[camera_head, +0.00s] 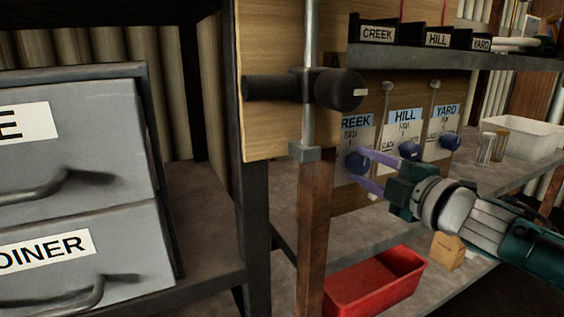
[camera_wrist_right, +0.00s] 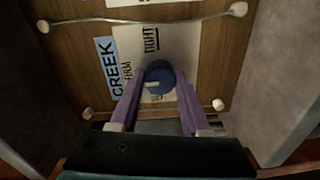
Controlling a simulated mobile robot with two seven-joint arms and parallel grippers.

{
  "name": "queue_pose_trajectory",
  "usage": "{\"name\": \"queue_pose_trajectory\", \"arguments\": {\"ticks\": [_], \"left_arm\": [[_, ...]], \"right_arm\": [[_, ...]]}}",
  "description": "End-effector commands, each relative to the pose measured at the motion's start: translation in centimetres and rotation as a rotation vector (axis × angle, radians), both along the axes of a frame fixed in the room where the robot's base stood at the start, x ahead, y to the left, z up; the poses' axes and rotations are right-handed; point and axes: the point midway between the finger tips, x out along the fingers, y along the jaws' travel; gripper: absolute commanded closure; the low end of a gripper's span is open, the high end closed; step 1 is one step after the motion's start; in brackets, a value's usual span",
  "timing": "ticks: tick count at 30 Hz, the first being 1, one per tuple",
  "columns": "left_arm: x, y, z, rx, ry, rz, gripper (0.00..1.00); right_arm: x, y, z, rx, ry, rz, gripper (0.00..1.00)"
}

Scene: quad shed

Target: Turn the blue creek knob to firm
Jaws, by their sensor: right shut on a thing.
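The blue creek knob (camera_head: 357,162) sits on the wooden panel below the CREEK label (camera_head: 356,121), left of the other knobs. My right gripper (camera_head: 365,170) reaches it from the right, its purple fingers on either side of it and shut on it. In the right wrist view the knob (camera_wrist_right: 160,76) lies between the two fingertips (camera_wrist_right: 159,86). My left gripper is out of view.
The blue hill knob (camera_head: 410,151) and yard knob (camera_head: 449,140) are close to the right. A post with a black clamp (camera_head: 340,89) stands just left. A shelf (camera_head: 460,57) overhangs. A red bin (camera_head: 375,285) lies below; glass jars (camera_head: 487,148) stand right.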

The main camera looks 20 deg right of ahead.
Motion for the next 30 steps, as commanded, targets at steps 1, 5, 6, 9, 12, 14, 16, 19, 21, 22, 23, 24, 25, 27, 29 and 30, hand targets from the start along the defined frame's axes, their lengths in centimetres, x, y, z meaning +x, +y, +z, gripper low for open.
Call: {"name": "queue_pose_trajectory", "arguments": {"ticks": [1,5,6,9,12,14,16,19,21,22,23,24,25,27,29,30], "left_arm": [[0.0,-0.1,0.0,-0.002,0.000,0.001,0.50],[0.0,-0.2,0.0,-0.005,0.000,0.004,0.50],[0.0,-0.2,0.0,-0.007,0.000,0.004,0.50],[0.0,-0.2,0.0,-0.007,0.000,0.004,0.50],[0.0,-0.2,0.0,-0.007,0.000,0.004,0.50],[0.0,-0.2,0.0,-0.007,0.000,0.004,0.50],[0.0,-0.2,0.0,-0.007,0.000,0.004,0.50],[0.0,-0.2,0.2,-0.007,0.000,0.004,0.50],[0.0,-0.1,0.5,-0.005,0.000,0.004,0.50],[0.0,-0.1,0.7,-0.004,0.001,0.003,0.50],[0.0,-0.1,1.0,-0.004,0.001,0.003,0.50],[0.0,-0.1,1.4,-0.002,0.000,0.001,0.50],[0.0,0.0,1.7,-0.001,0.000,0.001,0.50],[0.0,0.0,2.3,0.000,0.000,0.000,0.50],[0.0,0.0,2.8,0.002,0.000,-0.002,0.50],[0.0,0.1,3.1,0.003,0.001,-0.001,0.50]], "right_arm": [[0.0,0.0,-0.1,-0.001,0.001,0.001,1.00],[0.0,0.0,-0.1,-0.002,0.001,0.001,0.44],[0.0,0.0,0.0,-0.002,0.001,0.001,0.40],[0.0,0.0,0.0,-0.002,0.001,0.001,0.29],[0.0,0.0,0.0,-0.001,0.001,0.000,0.23],[0.0,0.0,0.0,-0.001,0.000,0.000,0.23],[0.0,0.0,0.0,-0.001,0.000,0.000,0.23],[-0.2,0.0,0.0,-0.001,0.001,0.000,0.23],[-0.6,0.0,0.1,-0.001,0.001,0.001,0.23],[-1.0,0.0,0.2,0.000,0.002,0.001,0.23],[-1.3,-0.1,0.2,0.000,0.002,0.000,0.23],[-2.0,-0.1,0.3,0.001,0.003,0.000,0.23],[-2.5,-0.1,0.3,0.000,0.004,0.000,0.23],[-3.8,-0.2,0.4,0.000,0.004,0.001,0.23],[-5.0,-0.4,0.5,0.000,0.004,0.000,0.23],[-5.8,-0.4,0.4,0.000,0.005,0.000,0.23]]}}
